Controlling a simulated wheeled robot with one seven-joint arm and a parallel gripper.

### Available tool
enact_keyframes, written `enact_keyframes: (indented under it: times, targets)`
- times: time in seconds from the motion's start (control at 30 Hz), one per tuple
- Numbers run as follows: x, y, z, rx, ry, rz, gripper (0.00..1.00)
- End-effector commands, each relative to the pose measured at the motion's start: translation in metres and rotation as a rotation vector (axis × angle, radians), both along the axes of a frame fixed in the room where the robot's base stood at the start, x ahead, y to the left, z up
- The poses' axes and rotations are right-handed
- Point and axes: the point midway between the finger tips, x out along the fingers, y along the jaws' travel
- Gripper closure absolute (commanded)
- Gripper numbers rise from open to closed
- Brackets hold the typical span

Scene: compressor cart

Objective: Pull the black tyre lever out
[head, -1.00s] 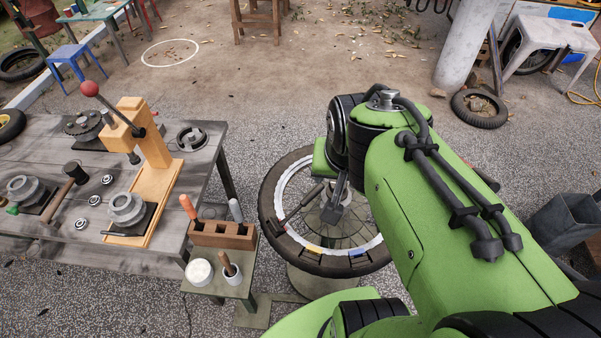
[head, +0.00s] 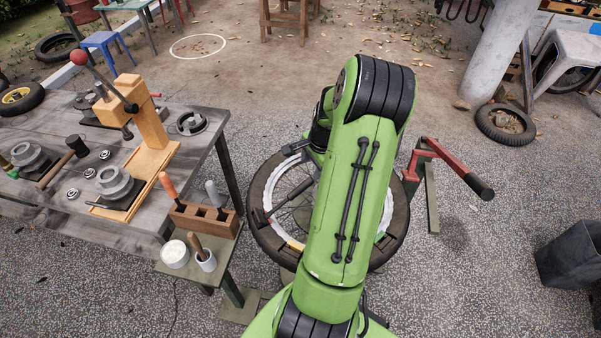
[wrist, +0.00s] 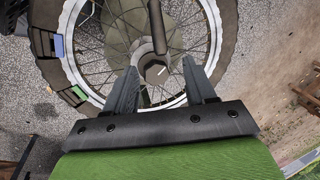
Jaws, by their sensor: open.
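The black tyre lever (head: 288,200) lies slanted across the left side of the wheel, from the tyre (head: 256,225) inward over the spokes. In the wrist view a dark bar (wrist: 156,25), which looks like the lever, comes in from the top edge and ends near the hub (wrist: 155,70). My gripper (wrist: 161,74) is open and empty, with its two fingers apart on either side of the hub in that view. The bar lies beyond the fingertips, between them in the picture. Their distance from it is unclear. My arm hides much of the wheel's right side in the head view.
A small stand with a wooden tool block (head: 205,217), a white pot (head: 175,254) and a cup (head: 206,260) is left of the wheel. The workbench (head: 195,150) is farther left. A red-armed device (head: 450,165) stands right of the wheel.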

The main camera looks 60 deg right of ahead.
Motion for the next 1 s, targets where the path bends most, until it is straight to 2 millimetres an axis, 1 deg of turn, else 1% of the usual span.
enact_keyframes:
  times: [0.03, 0.4, 0.5, 0.6, 0.77, 1.0]
  targets:
    - [0.002, 0.000, -0.011, 0.004, 0.002, 0.002, 0.45]
    - [0.023, -0.006, -0.094, 0.005, 0.001, 0.005, 0.45]
    - [0.028, -0.009, -0.115, 0.004, 0.002, 0.005, 0.45]
    - [0.032, -0.010, -0.130, 0.000, 0.002, 0.005, 0.45]
    - [0.035, -0.011, -0.141, 0.001, 0.002, 0.006, 0.45]
    - [0.035, -0.012, -0.141, 0.000, 0.002, 0.006, 0.45]
